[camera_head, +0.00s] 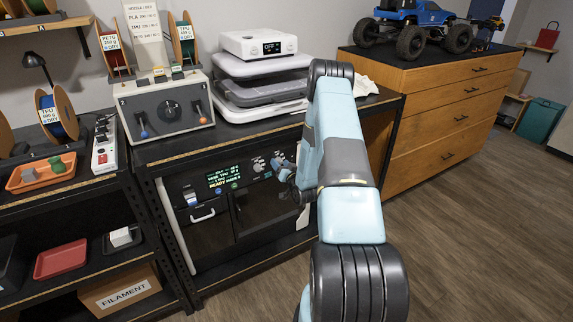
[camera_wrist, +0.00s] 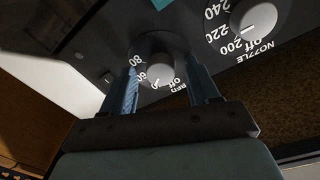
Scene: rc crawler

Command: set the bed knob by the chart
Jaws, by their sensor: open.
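The bed knob (camera_wrist: 159,76) is a small grey round knob on a dark panel, with Off, 60 and 80 marked around it. My gripper (camera_wrist: 165,84) is open, with one blue finger on each side of this knob; I cannot tell whether they touch it. The pointer setting is too unclear to read. In the head view my gripper (camera_head: 287,172) is at the front of the dark machine (camera_head: 222,206) under the bench top and partly covers the knobs. The chart (camera_head: 146,30) is a white upright sign headed nozzle and bed; its numbers are too small to read surely.
The nozzle knob (camera_wrist: 259,17) sits beside the bed knob. A lit display (camera_head: 224,178) shows READY. A grey lever box (camera_head: 167,110) and stacked white machine (camera_head: 263,75) stand on the bench. A wooden drawer cabinet (camera_head: 440,105) is at right; floor there is clear.

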